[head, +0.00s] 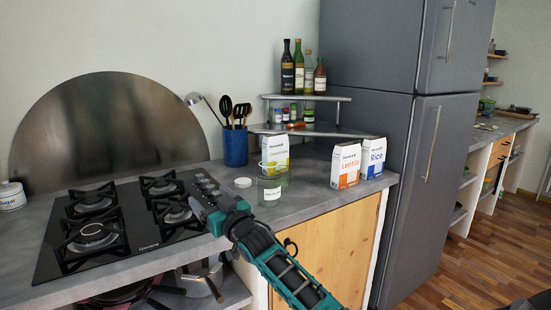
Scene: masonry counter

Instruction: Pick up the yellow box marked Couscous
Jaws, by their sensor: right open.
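The white and yellow box marked Couscous (275,152) stands upright on the grey counter, behind a clear jar (272,190) that hides its lower part. Its print is too small to read surely. My right gripper (202,190) is open and empty over the counter's front, beside the hob's right edge. It is to the left of the box and nearer to me, apart from it. My left gripper is not in view.
A white Lentils box (346,165) and a Rice box (373,158) stand to the right, by the grey fridge (400,100). A round lid (243,182) lies left of the jar. A blue utensil pot (235,147) and corner shelves (310,131) are behind. The black hob (115,245) is left.

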